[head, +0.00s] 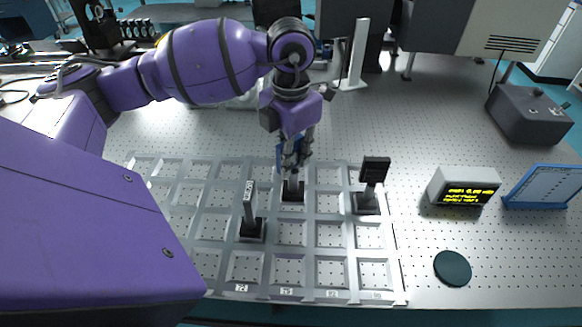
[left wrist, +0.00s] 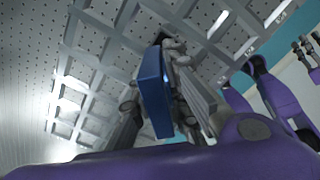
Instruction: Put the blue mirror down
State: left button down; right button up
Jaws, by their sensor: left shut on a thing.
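My left gripper (head: 294,158) points down over the grey compartment tray (head: 330,272) in the head view. It is shut on the blue mirror (head: 281,153), whose blue face shows partly between and beside the fingers. The mirror also shows large in the left wrist view (left wrist: 154,92), close against the fingers. A black base (head: 292,190) shows directly below the gripper, in a back-middle compartment. The fingers hide much of the mirror and its post, and I cannot tell whether the base bears fully on the tray. My right gripper is not clearly made out.
A labelled dark mount (head: 250,212) stands in the tray at front left of the gripper, and a black-headed mount (head: 371,182) to its right. A display box (head: 463,187), a blue-framed panel (head: 545,187) and a dark disc (head: 452,268) lie right of the tray. Several compartments are empty.

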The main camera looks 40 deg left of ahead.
pick_arm(q)
jog(key=w+a+f, duration=0.3)
jog(key=w+f, duration=0.1)
jog(key=f, duration=0.4)
jog(key=shift+f, duration=0.4)
jog(key=shift+d, duration=0.1)
jog(key=shift+f, duration=0.15)
jog(key=c, duration=1.7)
grip_release()
notch_tip(320, 180, up, 12)
jog(key=shift+r, duration=0.15)
